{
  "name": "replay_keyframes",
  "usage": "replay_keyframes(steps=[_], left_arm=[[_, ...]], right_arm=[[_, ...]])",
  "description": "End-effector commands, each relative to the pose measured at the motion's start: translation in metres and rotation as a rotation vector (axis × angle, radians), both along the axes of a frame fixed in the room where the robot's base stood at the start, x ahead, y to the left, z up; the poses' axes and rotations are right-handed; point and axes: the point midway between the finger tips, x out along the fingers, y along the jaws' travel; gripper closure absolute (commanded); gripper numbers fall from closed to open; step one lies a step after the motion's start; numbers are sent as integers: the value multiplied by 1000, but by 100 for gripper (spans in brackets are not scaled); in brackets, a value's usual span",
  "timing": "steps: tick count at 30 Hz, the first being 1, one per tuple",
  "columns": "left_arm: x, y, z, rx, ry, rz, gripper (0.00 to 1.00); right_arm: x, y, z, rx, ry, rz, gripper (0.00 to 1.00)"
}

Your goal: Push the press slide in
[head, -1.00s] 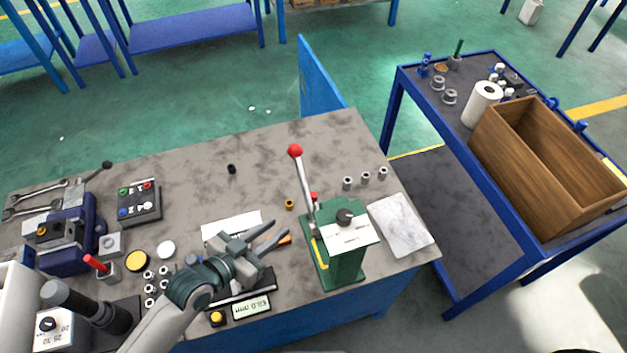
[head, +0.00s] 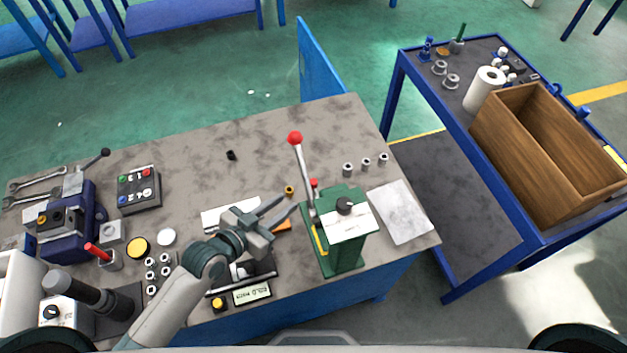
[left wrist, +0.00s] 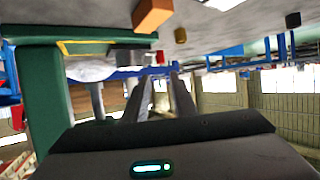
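The green press (head: 343,250) stands near the table's front edge, with a red-knobbed lever (head: 302,170) upright at its left. Low on its left side is a yellow-marked strip (head: 320,240), which seems to belong to the slide; how far the slide sticks out is hard to tell. In the left wrist view, which looks upside down, the press (left wrist: 45,95) fills the left, with the yellow-edged strip (left wrist: 80,43) above. My left gripper (head: 289,204) is open and empty, just left of the press, its fingers pointing toward the lever's lower part. My right gripper is out of view.
An orange block (head: 283,225) lies by my left fingers, and a small brass piece (head: 289,190) stands beyond them. A display unit (head: 252,293) sits in front. Several metal bushings (head: 366,163) stand behind the press, a pale plate (head: 402,212) to its right.

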Motion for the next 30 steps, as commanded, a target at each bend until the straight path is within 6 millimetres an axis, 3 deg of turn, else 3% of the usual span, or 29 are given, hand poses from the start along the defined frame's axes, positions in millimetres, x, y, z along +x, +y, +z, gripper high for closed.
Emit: replay_keyframes(steps=[18, 30], left_arm=[[78, -60, -39, -1, 0, 1, 75], [103, -81, -53, 0, -1, 1, 75]], right_arm=[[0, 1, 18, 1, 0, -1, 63], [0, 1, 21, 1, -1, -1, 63]])
